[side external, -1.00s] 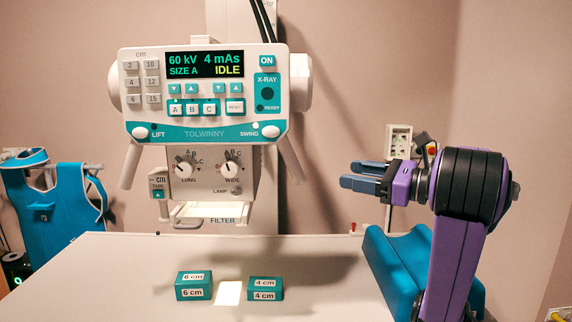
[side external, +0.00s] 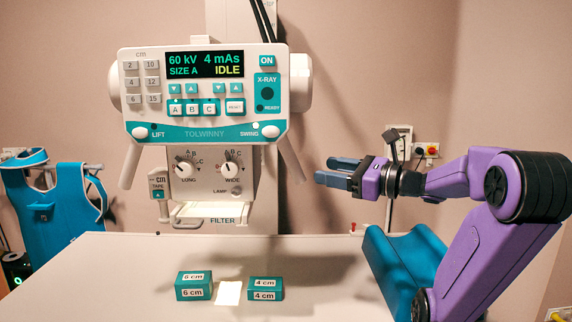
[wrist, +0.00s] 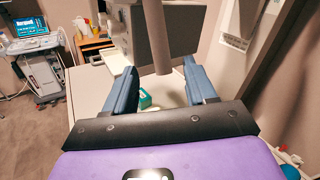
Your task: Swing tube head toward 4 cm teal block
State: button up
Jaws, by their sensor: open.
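The tube head (side external: 205,95) hangs over the table, its display reading IDLE. It has a LIFT knob (side external: 140,132), a SWING knob (side external: 270,132) and a grey handle (side external: 291,160) at its right. The teal 4 cm block (side external: 265,289) and teal 6 cm block (side external: 194,286) stand on the table below, with a pale light patch (side external: 229,292) between them. My gripper (side external: 323,170) is open and empty, just right of the right handle. In the wrist view, a grey bar (wrist: 157,40), apparently that handle, shows between the fingers and ahead. A teal block (wrist: 145,98) shows partly below it.
The white table (side external: 110,270) is mostly bare around the blocks. A blue padded cradle (side external: 400,265) lies at its right, under my arm. A blue apron (side external: 60,210) hangs at the left. A trolley with a screen (wrist: 40,55) stands beyond in the wrist view.

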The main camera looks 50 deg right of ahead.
jog(key=x, duration=1.1)
jog(key=shift+w+a, duration=0.2)
jog(key=shift+w, duration=0.2)
